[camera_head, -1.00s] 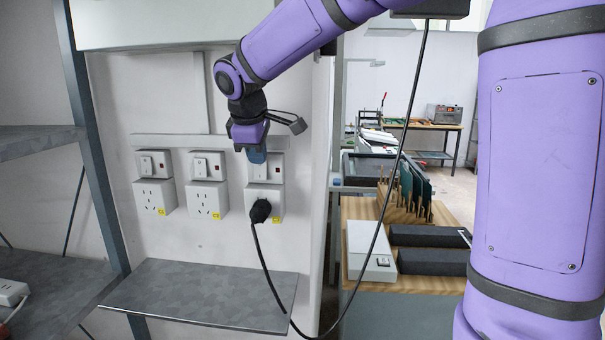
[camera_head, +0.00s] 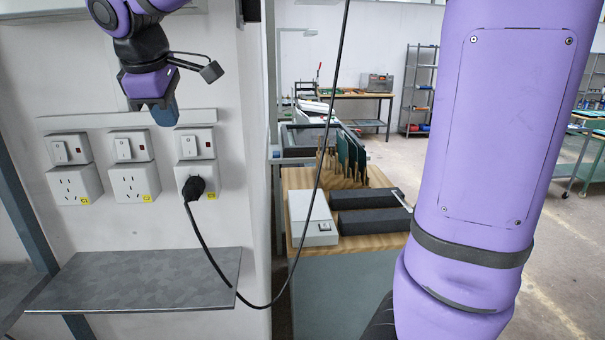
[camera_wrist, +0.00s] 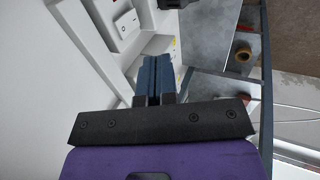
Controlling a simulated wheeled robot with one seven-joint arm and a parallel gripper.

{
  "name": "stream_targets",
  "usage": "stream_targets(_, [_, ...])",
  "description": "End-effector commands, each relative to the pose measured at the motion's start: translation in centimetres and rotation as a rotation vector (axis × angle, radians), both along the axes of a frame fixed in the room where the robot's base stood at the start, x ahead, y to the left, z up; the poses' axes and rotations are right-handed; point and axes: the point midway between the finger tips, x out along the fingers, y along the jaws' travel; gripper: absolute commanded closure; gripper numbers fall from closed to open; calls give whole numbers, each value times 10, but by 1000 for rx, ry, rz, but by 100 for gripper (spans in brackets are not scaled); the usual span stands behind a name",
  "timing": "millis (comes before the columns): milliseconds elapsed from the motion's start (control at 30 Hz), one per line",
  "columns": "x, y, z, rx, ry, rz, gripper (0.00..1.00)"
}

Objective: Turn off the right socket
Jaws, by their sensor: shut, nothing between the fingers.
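The right socket (camera_head: 208,170) is a white wall box with a black plug (camera_head: 194,188) in it and a yellow label. Its rocker switch (camera_head: 190,146) is on the white plate just above it, now uncovered in the head view; which way it is set is too small to tell. My gripper (camera_head: 166,116) is shut and empty, with blue fingers pointing down, above and slightly left of that switch and apart from it. The wrist view shows the shut fingers (camera_wrist: 154,78) and a white rocker switch (camera_wrist: 126,24) beyond them; which socket it belongs to is unclear.
The middle socket (camera_head: 135,184) and left socket (camera_head: 74,185) have their own switch plates above. A grey shelf (camera_head: 140,282) juts out below. The plug's black cable (camera_head: 214,263) hangs down and loops up to the right. A wooden workbench (camera_head: 300,180) stands right of the wall.

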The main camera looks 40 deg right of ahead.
Motion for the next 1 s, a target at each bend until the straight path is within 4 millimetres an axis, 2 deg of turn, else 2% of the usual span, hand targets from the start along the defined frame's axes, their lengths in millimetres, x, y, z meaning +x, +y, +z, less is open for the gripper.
stream_targets(133, [-9, 6, 25, 0, -4, 1, 100])
stream_targets(500, [-61, -34, 13, 118, -48, -178, 100])
stream_targets(1000, [-132, -75, -11, 289, -114, -418, 100])
